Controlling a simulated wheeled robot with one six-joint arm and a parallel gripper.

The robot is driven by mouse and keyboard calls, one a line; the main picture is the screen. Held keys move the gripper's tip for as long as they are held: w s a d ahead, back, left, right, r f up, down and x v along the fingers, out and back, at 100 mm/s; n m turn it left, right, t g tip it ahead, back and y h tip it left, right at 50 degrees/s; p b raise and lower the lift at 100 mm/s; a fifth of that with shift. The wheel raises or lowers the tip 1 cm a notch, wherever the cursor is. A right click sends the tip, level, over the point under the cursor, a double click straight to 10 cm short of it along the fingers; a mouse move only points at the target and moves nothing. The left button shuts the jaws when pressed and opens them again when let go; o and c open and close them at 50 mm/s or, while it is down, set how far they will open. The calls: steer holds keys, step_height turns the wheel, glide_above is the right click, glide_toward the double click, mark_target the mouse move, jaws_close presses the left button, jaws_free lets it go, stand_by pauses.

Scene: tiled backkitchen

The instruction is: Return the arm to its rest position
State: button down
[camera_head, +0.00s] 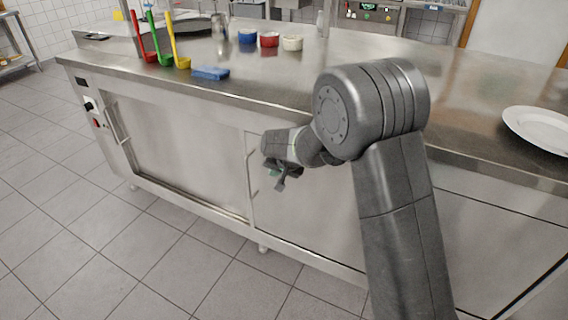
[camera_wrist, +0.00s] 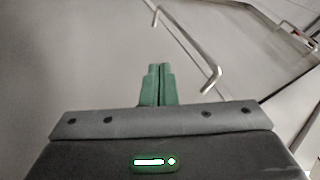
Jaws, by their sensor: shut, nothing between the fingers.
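My arm (camera_head: 400,195) rises from the lower right of the head view and bends over at a thick joint near the counter's front edge. My gripper (camera_head: 279,186) hangs in front of the counter's steel doors, below the worktop, pointing down. In the wrist view its green fingers (camera_wrist: 158,84) are together with nothing between them. A bent metal door handle (camera_wrist: 212,80) shows just beyond the fingers, to their right. I cannot tell how far the fingers are from the door.
The steel counter (camera_head: 270,85) holds red, green and yellow ladles (camera_head: 168,45), a blue sponge (camera_head: 210,72), several small bowls (camera_head: 269,40) and a white plate (camera_head: 540,128). Sliding doors (camera_head: 180,150) with handles form its front. The tiled floor (camera_head: 90,230) at left is clear.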

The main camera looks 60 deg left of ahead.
stand_by(0.4)
steer(key=s+a+f, duration=0.4)
steer(key=a+f, duration=0.3)
steer(key=a, duration=0.1)
steer(key=shift+a+f, duration=0.3)
steer(key=shift+f, duration=0.1)
